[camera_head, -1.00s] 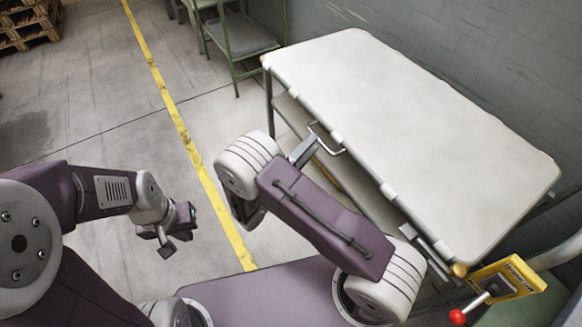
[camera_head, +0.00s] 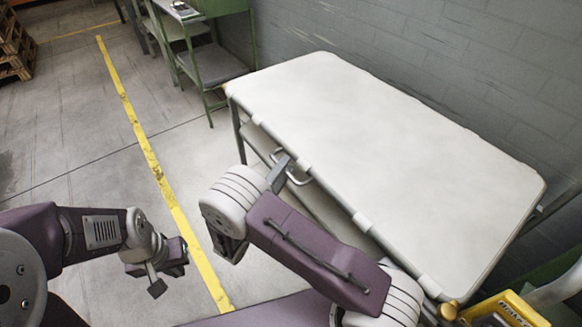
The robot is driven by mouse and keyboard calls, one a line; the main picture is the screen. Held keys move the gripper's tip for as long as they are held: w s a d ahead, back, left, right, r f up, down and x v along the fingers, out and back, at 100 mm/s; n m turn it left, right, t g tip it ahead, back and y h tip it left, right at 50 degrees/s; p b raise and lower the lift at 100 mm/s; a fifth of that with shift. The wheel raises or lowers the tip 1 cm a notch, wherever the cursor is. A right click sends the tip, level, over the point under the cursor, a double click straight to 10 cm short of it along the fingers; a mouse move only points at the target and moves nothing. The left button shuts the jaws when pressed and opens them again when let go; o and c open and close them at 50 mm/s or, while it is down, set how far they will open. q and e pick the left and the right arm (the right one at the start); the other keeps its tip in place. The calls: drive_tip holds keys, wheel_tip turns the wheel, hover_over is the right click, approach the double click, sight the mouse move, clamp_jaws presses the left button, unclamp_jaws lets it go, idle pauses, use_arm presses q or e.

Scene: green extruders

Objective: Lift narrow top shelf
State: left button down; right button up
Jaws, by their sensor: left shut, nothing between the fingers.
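The narrow top shelf (camera_head: 385,160) is a long white slab with rounded edges, lying on a metal frame along the wall at right. A bent metal handle (camera_head: 303,182) sticks out from its near long edge. My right gripper (camera_head: 280,171) shows as a grey piece at this handle. It seems to overlap the handle, but its fingers are mostly hidden behind my arm, so I cannot tell whether it grips. My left gripper (camera_head: 155,283) is shut and empty, hanging over the floor at lower left, well apart from the shelf.
A lower shelf (camera_head: 262,142) runs under the white top. A green metal bench (camera_head: 215,66) stands beyond its far end. A yellow box (camera_head: 500,309) is at the lower right. Wooden pallets (camera_head: 14,48) are at far left. The floor around the yellow line (camera_head: 147,146) is clear.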

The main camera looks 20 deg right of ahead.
clamp_jaws()
idle(1.4)
